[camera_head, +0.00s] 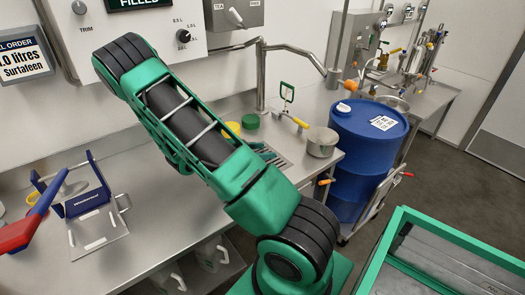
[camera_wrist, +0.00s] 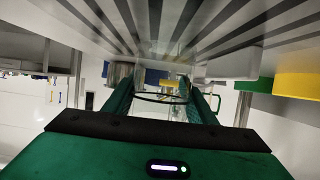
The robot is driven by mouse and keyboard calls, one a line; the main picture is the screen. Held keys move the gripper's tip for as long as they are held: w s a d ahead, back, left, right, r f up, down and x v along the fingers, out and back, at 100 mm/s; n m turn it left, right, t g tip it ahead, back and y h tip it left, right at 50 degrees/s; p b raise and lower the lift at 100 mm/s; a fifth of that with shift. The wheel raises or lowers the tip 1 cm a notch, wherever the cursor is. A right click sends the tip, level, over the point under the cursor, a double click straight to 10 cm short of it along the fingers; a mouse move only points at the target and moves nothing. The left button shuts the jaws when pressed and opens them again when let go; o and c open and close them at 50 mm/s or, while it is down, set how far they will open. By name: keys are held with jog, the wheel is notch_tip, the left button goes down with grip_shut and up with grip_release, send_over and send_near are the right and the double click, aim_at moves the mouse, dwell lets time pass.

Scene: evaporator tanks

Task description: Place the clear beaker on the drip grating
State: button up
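The drip grating (camera_head: 282,163) is a slotted metal panel in the steel worktop, partly hidden by my arm in the head view. In the wrist view, dark slots of the grating (camera_wrist: 185,28) run across the top, with the picture upside down. My gripper (camera_wrist: 163,98) has its two green fingers on either side of the clear beaker (camera_wrist: 162,112), whose thin dark rim shows between them. The fingers seem to touch its sides. The beaker is close to the grating; I cannot tell whether its base touches. The beaker is not clearly visible in the head view.
A metal pot (camera_head: 322,142) stands right of the grating, by the blue drum (camera_head: 367,150). Yellow (camera_head: 233,128) and green (camera_head: 250,121) containers stand left of it. A steel tap (camera_head: 262,75) rises behind. A blue-framed stand (camera_head: 88,202) is at left; worktop between is clear.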

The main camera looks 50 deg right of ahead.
jog(key=shift+o, duration=1.1)
jog(key=v, duration=1.1)
jog(key=shift+a+r, duration=0.25)
jog(key=shift+a, duration=0.2)
jog(key=s+a+r+n+t+y, duration=0.1)
jog(key=s+a+r+n+y, duration=0.3)
jog(key=s, duration=0.3)
jog(key=s+a+r+n+t+y, duration=0.1)
jog(key=s+a+r+n+y, duration=0.3)
jog(key=s, duration=0.4)
jog(key=s+a+r+n+t+y, duration=0.1)
jog(key=s+a+r+n+y, duration=0.4)
jog(key=s+r+n, duration=0.1)
jog(key=shift+s+r, duration=0.85)
jog(key=shift+s, duration=0.1)
jog(key=shift+w, duration=0.1)
